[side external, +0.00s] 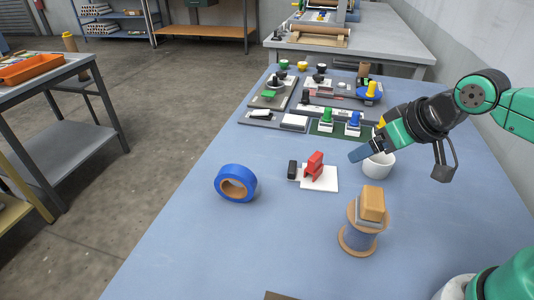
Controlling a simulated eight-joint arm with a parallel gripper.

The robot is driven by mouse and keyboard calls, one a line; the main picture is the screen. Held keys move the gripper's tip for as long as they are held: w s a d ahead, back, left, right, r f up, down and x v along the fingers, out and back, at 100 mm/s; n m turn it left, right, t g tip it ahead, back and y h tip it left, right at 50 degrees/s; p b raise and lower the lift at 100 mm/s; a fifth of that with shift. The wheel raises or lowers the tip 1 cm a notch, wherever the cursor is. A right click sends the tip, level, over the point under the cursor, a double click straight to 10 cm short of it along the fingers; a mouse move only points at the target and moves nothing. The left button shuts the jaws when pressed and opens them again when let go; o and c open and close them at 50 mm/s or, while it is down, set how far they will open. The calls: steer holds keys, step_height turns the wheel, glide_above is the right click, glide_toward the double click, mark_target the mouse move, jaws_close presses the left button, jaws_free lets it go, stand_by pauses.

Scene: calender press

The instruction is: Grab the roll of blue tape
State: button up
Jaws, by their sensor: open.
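The roll of blue tape (222,185) stands on the blue tabletop, left of the middle in the side external view. Its brown core faces the camera. My gripper (358,153) is at the right, well apart from the tape, above the table beside the white cup. It is open, and nothing shows between its fingers. The view partly hides the far finger.
A red item (314,166) on a white sheet lies between tape and gripper. A white cup (380,165) stands by my gripper. A spool with a tan block (372,205) stands at front right. Stamps and trays (320,106) fill the back. The table's left front is clear.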

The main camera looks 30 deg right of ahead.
steer(key=n+y, duration=1)
steer(key=n, duration=0.1)
glide_toward(237, 169)
steer(key=x, duration=0.4)
steer(key=shift+w, duration=0.25)
steer(key=shift+w+a+f, duration=0.2)
steer(key=shift+a+f, duration=0.15)
steer(key=shift+a, duration=0.1)
steer(key=shift+x, duration=2.6)
steer(key=shift+s, duration=0.1)
jaws_close()
